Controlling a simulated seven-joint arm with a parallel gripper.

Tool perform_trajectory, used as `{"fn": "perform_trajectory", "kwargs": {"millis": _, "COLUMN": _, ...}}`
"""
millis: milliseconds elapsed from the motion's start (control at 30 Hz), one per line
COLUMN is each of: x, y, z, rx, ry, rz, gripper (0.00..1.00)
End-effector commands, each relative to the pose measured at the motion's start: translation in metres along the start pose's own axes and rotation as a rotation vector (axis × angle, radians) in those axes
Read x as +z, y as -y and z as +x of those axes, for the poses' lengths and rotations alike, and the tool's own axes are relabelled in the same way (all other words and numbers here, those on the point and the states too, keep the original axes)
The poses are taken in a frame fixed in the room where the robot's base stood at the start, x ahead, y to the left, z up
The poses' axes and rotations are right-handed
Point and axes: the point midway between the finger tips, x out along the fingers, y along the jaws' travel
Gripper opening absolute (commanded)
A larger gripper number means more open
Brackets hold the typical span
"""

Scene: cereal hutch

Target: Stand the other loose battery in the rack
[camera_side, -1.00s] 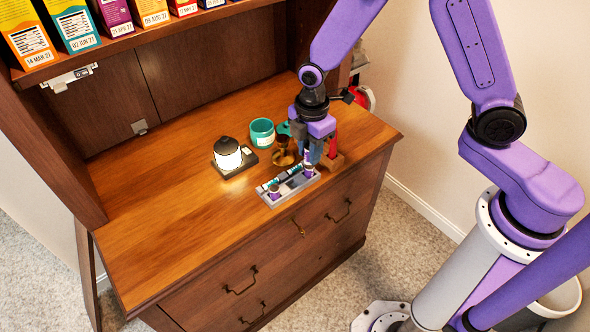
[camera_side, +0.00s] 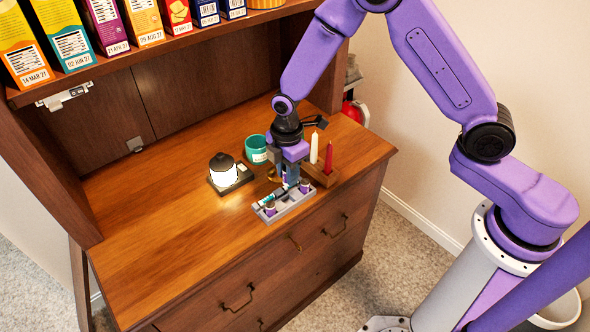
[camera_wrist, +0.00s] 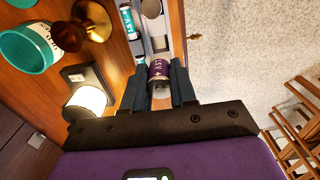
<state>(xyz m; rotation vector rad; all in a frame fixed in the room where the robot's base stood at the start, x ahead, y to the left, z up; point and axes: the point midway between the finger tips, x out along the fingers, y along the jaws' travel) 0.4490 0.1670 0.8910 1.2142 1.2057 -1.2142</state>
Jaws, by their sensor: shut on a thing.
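My gripper (camera_side: 290,182) is low over the grey battery rack (camera_side: 285,211) near the front of the wooden cabinet top. In the wrist view its fingers (camera_wrist: 160,75) are shut on a purple battery (camera_wrist: 160,67) marked 1.5V. The rack (camera_wrist: 178,30) shows beyond it. The fingers hide much of the held battery in the side view, and I cannot tell whether it touches the rack. One purple battery (camera_side: 270,209) stands near the rack's left end and another (camera_side: 304,187) near its right end. A teal-and-white battery (camera_wrist: 128,20) lies along the rack's far side.
A lit lantern (camera_side: 223,170) stands left of the gripper. A teal mug (camera_side: 256,149) and a brass goblet (camera_wrist: 92,20) stand behind the rack. A wooden holder (camera_side: 325,178) with white and red candles is close on the right. The cabinet top's left part is clear.

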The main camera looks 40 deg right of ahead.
Motion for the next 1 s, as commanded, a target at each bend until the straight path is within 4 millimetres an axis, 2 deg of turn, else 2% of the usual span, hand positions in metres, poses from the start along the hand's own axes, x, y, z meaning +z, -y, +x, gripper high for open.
{"fn": "perform_trajectory", "kwargs": {"millis": 600, "x": 0.0, "y": 0.0, "z": 0.053, "rx": -0.001, "ry": 0.001, "rz": 0.0, "gripper": 0.0}}
{"fn": "perform_trajectory", "kwargs": {"millis": 1000, "x": 0.0, "y": 0.0, "z": 0.063, "rx": 0.0, "ry": 0.0, "rz": 0.0, "gripper": 0.0}}
